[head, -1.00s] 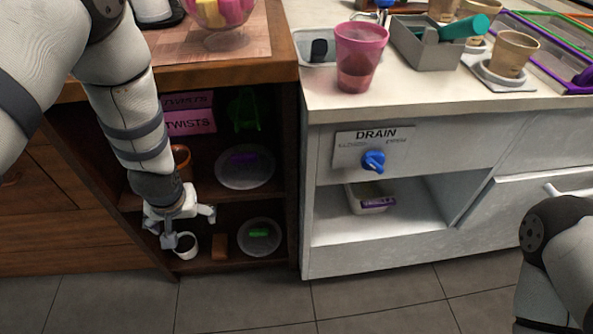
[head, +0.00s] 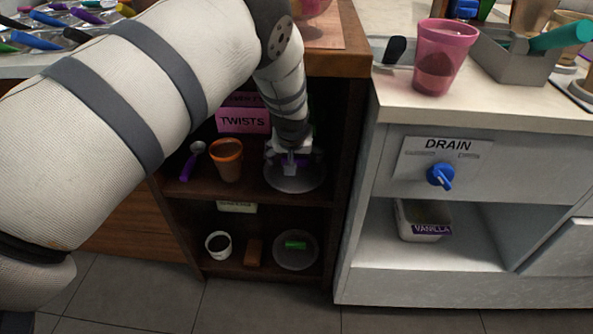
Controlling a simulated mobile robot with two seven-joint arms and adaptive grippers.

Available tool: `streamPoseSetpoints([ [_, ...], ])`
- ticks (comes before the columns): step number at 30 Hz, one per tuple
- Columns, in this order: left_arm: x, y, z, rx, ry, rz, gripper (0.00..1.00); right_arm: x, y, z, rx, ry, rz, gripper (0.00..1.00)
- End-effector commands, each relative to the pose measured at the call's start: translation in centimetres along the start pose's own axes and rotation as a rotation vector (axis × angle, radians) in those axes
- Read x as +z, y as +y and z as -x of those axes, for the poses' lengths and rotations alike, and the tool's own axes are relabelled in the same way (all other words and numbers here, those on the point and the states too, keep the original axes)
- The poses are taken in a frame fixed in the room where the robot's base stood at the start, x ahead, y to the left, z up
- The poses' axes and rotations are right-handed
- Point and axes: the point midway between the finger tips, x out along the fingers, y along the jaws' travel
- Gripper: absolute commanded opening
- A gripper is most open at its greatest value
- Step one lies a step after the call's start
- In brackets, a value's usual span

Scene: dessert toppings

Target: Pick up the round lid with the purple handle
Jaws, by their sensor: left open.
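The round lid with the purple handle (head: 292,181) lies on the upper shelf of the brown cabinet. It is a grey disc, and its purple handle is mostly hidden behind my gripper. My left gripper (head: 291,166) is open, pointing down at the middle of the lid, over or around the handle. I cannot tell if the fingers touch it. My right gripper is not in view.
An orange cup (head: 227,160) and a purple-handled scoop (head: 190,163) stand left of the lid. A similar lid with a green handle (head: 295,246) and a white cup (head: 218,245) are on the lower shelf. The cabinet's right wall (head: 345,150) is close beside the gripper.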

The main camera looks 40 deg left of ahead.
Motion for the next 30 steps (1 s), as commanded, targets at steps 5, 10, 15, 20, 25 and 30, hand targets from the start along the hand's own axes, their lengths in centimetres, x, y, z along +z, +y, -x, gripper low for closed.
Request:
streamPoseSetpoints([
  [5, 0.0, 0.0, -0.9, 0.0, 0.001, -0.001, 0.88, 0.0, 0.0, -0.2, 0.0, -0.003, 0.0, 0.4],
  [10, -0.1, 0.0, -0.8, 0.0, 0.001, 0.0, 0.77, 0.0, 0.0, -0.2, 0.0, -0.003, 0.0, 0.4],
  [15, 0.0, 0.0, -0.8, 0.0, 0.001, -0.001, 0.38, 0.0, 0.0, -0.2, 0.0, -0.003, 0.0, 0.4],
  [20, 0.0, 0.0, -0.8, 0.001, 0.001, -0.001, 0.31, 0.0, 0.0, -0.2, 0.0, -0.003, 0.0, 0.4],
  [25, -0.1, 0.0, -0.7, 0.001, 0.001, 0.0, 0.31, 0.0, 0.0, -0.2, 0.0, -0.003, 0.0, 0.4],
  [30, -0.8, 0.0, 0.5, 0.001, 0.002, 0.0, 0.31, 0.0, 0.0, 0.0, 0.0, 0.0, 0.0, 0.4],
])
